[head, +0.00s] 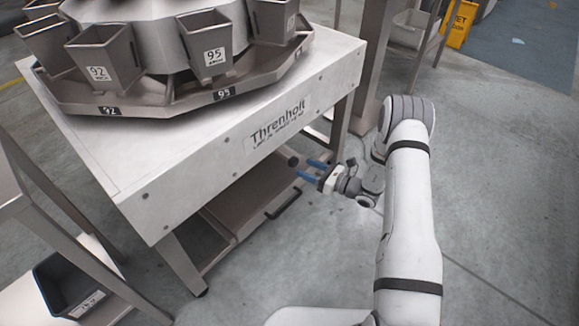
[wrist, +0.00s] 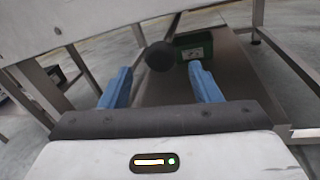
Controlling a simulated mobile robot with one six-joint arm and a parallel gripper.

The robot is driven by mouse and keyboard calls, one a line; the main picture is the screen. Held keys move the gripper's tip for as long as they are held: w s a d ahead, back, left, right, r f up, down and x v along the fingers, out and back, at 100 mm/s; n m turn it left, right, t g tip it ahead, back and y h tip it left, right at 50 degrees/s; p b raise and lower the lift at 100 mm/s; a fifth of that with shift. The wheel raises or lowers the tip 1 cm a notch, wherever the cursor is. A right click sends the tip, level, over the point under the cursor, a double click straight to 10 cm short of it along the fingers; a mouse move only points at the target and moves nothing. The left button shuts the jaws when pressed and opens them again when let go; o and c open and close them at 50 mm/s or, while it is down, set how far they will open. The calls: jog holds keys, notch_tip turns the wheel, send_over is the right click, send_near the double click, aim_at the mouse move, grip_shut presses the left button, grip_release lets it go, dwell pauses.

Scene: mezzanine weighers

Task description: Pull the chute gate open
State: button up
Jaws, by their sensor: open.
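A round black knob (head: 293,161) on a thin rod is under the front edge of the weigher's table. In the wrist view the knob (wrist: 159,56) appears between my two blue fingers, a little beyond their tips, with its rod running up behind it. My gripper (head: 303,168) is open and empty, pointing left at the knob. I cannot tell whether the fingers touch it. The gate plate itself is hidden under the table, so I cannot tell how far open it is.
The Threnholt weigher table (head: 200,140) overhangs close to my gripper. Below it is a low metal shelf (head: 235,205) with a black bar handle (head: 284,203). A green box (wrist: 193,45) stands behind the knob. A dark bin (head: 75,285) is at lower left.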

aim_at(289, 160)
jog(key=b+x, duration=0.1)
jog(key=x, duration=0.6)
jog(key=shift+w+a+f+b, duration=0.1)
jog(key=shift+w+a+b, duration=0.05)
jog(key=shift+a+b, duration=0.2)
jog(key=shift+c, duration=0.3)
grip_shut()
